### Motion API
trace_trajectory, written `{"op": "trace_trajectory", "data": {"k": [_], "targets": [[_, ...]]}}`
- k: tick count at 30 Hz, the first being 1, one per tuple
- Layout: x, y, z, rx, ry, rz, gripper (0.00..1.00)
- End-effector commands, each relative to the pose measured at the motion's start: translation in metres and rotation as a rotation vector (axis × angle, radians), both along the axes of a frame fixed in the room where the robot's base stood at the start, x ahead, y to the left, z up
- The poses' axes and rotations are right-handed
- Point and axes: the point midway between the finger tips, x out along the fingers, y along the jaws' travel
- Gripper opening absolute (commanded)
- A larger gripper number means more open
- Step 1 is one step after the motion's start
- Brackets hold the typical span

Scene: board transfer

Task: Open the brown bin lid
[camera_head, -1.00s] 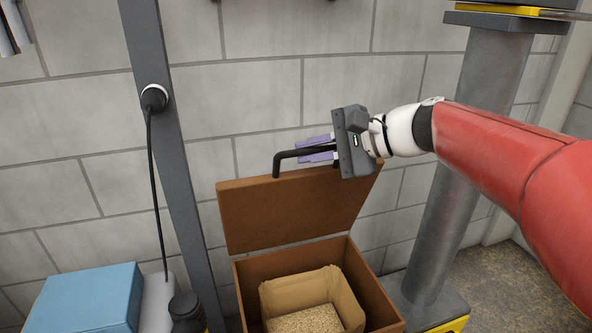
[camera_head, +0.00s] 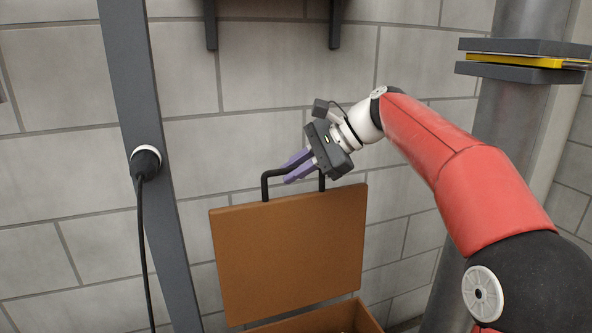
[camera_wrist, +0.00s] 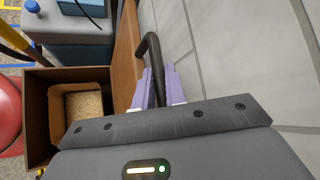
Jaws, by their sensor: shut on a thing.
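The brown bin lid (camera_head: 288,250) stands raised, close to upright, against the grey wall in the head view. Its black bar handle (camera_head: 265,184) is on the lid's top edge. My gripper (camera_head: 290,172) is shut on this handle, with its purple fingers on both sides of the bar. In the wrist view the black handle (camera_wrist: 150,46) runs between the purple fingers (camera_wrist: 152,90). The brown bin (camera_wrist: 38,120) is open there, with a paper-lined inside holding pale grains (camera_wrist: 84,106). In the head view only the bin's top rim (camera_head: 325,320) shows at the bottom edge.
A dark post (camera_head: 150,200) with a plug and black cable (camera_head: 146,165) stands left of the lid. A grey column (camera_head: 510,130) stands at the right. The block wall is close behind the lid. In the wrist view a blue-grey box (camera_wrist: 75,28) is beside the bin.

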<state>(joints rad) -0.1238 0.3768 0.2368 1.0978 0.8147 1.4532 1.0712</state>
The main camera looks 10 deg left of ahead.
Motion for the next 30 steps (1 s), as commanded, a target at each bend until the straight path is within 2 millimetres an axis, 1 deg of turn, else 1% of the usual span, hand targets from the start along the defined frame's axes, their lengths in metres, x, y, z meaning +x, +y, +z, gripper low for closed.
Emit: {"op": "trace_trajectory", "data": {"k": [1, 7, 8, 12, 13, 24, 26, 30], "targets": [[0.000, 0.000, -0.006, -0.007, 0.011, 0.003, 0.00], [0.000, 0.000, -0.007, -0.008, 0.012, 0.003, 0.00], [0.000, 0.000, -0.007, -0.008, 0.012, 0.003, 0.14], [0.000, 0.000, -0.005, -0.005, 0.008, 0.003, 0.32], [0.000, 0.000, -0.005, -0.005, 0.008, 0.003, 0.34], [0.000, -0.001, -0.001, -0.002, 0.003, 0.001, 0.34], [0.001, -0.004, 0.001, -0.002, 0.002, 0.000, 0.34], [0.003, -0.021, 0.013, -0.001, 0.000, -0.003, 0.34]]}}
